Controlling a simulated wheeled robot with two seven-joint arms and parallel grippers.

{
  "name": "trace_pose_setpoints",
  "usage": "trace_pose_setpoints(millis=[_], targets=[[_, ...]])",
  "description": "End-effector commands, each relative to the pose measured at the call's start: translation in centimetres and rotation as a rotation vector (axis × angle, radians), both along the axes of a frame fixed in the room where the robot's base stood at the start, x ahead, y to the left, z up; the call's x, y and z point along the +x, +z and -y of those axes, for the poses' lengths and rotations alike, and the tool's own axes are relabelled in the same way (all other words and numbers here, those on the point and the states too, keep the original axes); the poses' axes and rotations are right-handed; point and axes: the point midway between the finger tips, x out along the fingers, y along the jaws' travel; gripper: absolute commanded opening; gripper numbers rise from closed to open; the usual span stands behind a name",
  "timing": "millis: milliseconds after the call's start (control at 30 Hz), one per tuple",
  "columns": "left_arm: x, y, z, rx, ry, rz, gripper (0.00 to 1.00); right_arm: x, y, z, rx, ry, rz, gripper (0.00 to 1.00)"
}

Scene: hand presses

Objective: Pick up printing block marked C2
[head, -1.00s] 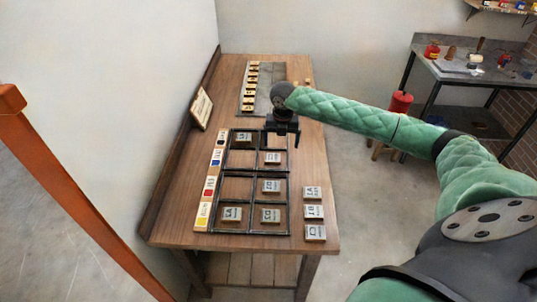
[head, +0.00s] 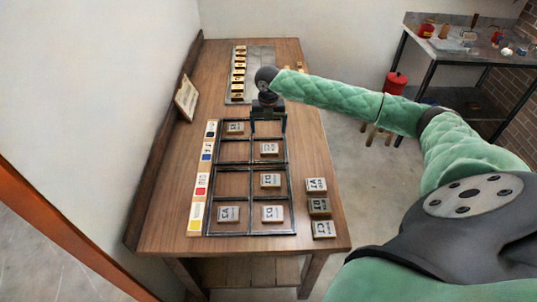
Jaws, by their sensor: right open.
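My right gripper (head: 268,130) is open and empty, with its fingers pointing down over the upper right part of a black-framed grid tray (head: 251,185) on the wooden table. A small light-topped printing block (head: 269,149) sits in the tray just below the fingers in the picture, apart from them. Other marked blocks in the tray are at the upper left (head: 235,128), middle right (head: 270,181), lower left (head: 228,214) and lower right (head: 273,213). The markings are too small to read surely, so I cannot tell which block is C2. My left gripper is not in view.
Three loose blocks (head: 318,206) stand right of the tray near the table (head: 160,215) edge. A strip of colour labels (head: 201,185) lies along the tray's left side. A grey rack (head: 262,58) with gold-coloured pieces is at the back. A small sign (head: 187,98) stands at the left.

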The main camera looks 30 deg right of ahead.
Motion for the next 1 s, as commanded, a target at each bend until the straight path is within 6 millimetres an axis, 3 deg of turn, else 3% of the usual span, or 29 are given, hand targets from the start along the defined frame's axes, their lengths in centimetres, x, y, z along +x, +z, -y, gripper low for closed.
trace_pose_setpoints(millis=[33, 100, 233, 367, 733, 1000], targets=[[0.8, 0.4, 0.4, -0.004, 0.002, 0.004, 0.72, 0.0, -1.3, 0.0, 0.0, 0.0, 0.0, 0.89], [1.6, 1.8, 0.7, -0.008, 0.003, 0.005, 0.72, 0.0, -2.0, 0.0, 0.0, 0.0, 0.0, 0.89], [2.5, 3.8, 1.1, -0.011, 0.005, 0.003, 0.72, 0.0, -2.5, 0.0, 0.0, 0.0, 0.0, 0.89], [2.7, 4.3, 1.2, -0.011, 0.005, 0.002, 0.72, 0.0, -3.0, 0.0, 0.0, -0.001, 0.0, 0.89], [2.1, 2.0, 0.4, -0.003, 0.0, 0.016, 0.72, 0.1, -5.7, 0.1, 0.0, -0.001, -0.001, 0.89], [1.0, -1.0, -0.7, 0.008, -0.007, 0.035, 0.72, 0.3, -7.9, 0.4, 0.001, -0.001, -0.002, 0.89]])
